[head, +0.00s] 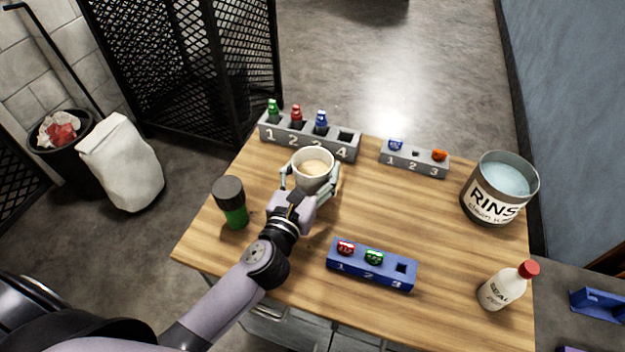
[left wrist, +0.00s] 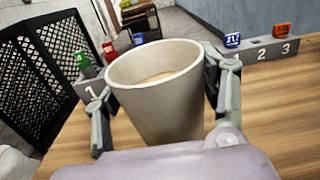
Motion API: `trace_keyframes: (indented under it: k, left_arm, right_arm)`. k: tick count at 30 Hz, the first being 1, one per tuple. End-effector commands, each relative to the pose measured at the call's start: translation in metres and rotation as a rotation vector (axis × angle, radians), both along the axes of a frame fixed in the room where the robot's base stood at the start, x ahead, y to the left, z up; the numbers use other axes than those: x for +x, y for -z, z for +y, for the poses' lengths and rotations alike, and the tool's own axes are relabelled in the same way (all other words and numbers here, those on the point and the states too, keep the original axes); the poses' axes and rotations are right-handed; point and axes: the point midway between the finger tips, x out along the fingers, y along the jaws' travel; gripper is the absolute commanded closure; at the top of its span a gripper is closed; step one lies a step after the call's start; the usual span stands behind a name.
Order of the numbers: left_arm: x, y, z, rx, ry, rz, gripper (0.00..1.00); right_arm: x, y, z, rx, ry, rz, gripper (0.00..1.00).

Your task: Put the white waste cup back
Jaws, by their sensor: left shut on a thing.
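The white waste cup (head: 312,171) is upright in my left gripper (head: 309,188), with a pale tan content inside. In the left wrist view the cup (left wrist: 160,100) stands between the two fingers of my left gripper (left wrist: 165,110), which are shut on it. The cup is over the middle-left of the wooden table, just in front of the grey rack with slots 1 to 4. I cannot tell whether its base touches the table. My right gripper is not in view.
The grey four-slot rack (head: 311,143) holds green, red and blue bottles; slot 4 is empty. A smaller grey rack (head: 414,161), a rinse tin (head: 498,189), a white bottle (head: 507,286), a blue rack (head: 371,268) and a dark-lidded green jar (head: 232,203) stand around. The table's centre right is clear.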

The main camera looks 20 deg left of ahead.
Motion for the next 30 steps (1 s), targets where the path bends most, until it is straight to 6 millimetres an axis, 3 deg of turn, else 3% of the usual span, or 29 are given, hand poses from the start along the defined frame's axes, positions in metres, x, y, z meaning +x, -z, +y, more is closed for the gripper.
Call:
trace_keyframes:
  k: [1,5,17,18,27,30]
  left_arm:
    - [0.0,0.013,0.0,-0.001,-0.001,0.0,0.79]
    - [0.0,0.025,0.0,0.0,0.0,-0.002,0.79]
    - [0.0,0.029,0.0,0.0,0.0,-0.003,0.79]
    - [0.0,0.03,0.0,0.0,0.0,0.0,0.34]
    - [0.0,0.03,0.0,0.0,0.0,0.001,0.14]
    - [0.0,0.029,0.0,0.0,0.0,0.001,0.14]
  right_arm:
    - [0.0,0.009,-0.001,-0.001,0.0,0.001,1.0]
    - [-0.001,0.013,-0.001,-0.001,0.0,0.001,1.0]
    - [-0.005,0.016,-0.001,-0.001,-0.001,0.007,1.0]
    - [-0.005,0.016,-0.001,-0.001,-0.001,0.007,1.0]
    - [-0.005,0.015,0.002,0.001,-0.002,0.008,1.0]
    - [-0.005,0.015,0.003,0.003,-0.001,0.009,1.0]
